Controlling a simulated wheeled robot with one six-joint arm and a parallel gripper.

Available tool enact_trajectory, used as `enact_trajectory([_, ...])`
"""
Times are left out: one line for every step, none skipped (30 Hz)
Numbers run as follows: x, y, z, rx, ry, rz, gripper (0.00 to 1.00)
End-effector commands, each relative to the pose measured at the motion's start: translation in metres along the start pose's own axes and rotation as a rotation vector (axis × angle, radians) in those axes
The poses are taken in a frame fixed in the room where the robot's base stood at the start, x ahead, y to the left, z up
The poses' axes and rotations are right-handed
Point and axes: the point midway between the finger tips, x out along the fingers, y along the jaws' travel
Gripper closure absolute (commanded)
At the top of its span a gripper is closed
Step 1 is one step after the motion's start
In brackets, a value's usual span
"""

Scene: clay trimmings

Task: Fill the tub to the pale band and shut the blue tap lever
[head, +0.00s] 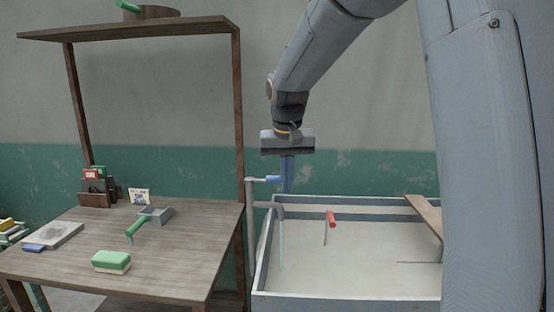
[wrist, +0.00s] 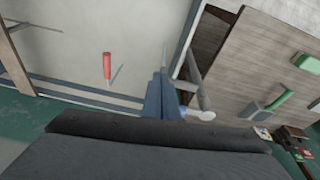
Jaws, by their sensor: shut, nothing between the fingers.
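The tub (head: 345,302) is a wide pale basin with blue-grey walls. A pale band (head: 370,209) runs along its inner back wall, just above the pale, cloudy contents. The tap (head: 250,215) is a grey standpipe at the tub's left side; a thin stream (head: 281,245) falls from its spout. Its blue lever (head: 265,179) points right, towards my gripper (head: 287,190). My gripper is shut and empty, pointing down beside the lever's tip; I cannot tell whether they touch.
A red-handled tool (head: 331,219) stands in the tub. A board (head: 424,215) lies across its right side. The wooden bench (head: 185,270) at left holds a green-and-cream block (head: 111,261), a green-handled tool (head: 138,226) and a grey slab (head: 55,236). A shelf (head: 120,30) rises behind.

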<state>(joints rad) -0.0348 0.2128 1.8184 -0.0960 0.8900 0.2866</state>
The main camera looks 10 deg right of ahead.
Motion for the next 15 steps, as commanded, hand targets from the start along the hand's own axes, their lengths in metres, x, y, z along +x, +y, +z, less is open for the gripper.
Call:
enact_trajectory([-0.021,-0.005,-0.025,0.018,0.025,0.002,1.00])
enact_trajectory([-0.031,-0.007,-0.038,0.031,0.038,0.003,1.00])
enact_trajectory([-0.043,-0.009,-0.052,0.045,0.053,0.005,1.00])
enact_trajectory([-0.052,-0.011,-0.062,0.057,0.064,0.007,1.00])
enact_trajectory([-0.060,-0.012,-0.071,0.066,0.075,0.008,1.00])
enact_trajectory([-0.070,-0.013,-0.082,0.079,0.085,0.010,1.00])
enact_trajectory([-0.076,-0.015,-0.088,0.087,0.094,0.010,1.00])
enact_trajectory([-0.081,-0.015,-0.094,0.093,0.100,0.010,1.00])
enact_trajectory([-0.087,-0.016,-0.099,0.101,0.106,0.011,1.00])
enact_trajectory([-0.089,-0.017,-0.102,0.106,0.110,0.012,1.00])
enact_trajectory([-0.092,-0.017,-0.105,0.110,0.113,0.012,1.00])
enact_trajectory([-0.092,-0.017,-0.107,0.112,0.115,0.012,1.00])
enact_trajectory([-0.092,-0.017,-0.108,0.114,0.116,0.013,1.00])
enact_trajectory([-0.090,-0.017,-0.109,0.114,0.116,0.013,1.00])
enact_trajectory([-0.087,-0.017,-0.109,0.115,0.116,0.013,1.00])
